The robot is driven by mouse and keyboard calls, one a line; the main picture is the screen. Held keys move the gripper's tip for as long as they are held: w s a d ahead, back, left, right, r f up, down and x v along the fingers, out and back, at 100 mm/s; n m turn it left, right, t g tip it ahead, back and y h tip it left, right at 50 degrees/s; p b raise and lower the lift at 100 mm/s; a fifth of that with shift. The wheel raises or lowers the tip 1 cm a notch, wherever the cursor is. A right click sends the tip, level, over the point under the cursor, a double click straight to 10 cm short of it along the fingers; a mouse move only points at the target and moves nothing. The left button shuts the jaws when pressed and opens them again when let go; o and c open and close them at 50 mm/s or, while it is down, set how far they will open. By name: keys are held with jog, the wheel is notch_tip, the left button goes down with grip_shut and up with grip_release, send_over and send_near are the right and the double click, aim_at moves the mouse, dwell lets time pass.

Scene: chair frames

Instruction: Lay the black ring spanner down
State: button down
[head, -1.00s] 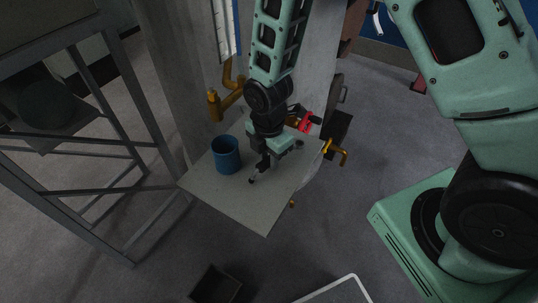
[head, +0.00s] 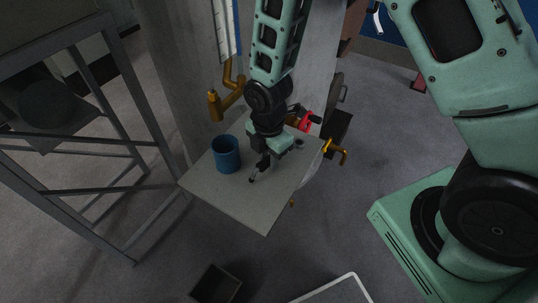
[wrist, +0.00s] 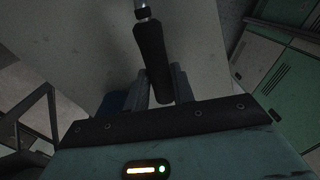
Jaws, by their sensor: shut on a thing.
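My gripper (head: 264,163) points down over the pale grey board (head: 240,208), just right of the blue cup. It is shut on the black ring spanner (wrist: 152,55). In the wrist view the black length of the spanner runs up from between the fingers, with a pale metallic part near the top edge. In the head view only a short dark piece of the spanner (head: 253,179) shows below the fingers, close to the board. I cannot tell whether it touches the board.
A blue cup (head: 227,157) stands on the board close left of my gripper. A red item (head: 304,123) is behind, to the right. Yellow pipe (head: 228,95) rises behind. A grey metal frame (head: 85,200) stands left. The front of the board is clear.

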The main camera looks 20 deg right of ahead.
jog(key=shift+f, duration=0.15)
jog(key=c, duration=0.8)
grip_release()
jog(key=shift+o, duration=0.2)
jog(key=shift+r+p, duration=0.3)
jog(key=shift+r, duration=0.1)
jog(key=shift+r+p, duration=0.95)
jog(key=shift+r, duration=0.15)
notch_tip(320, 180, up, 6)
jog(key=p, duration=0.5)
jog(key=shift+r, duration=0.1)
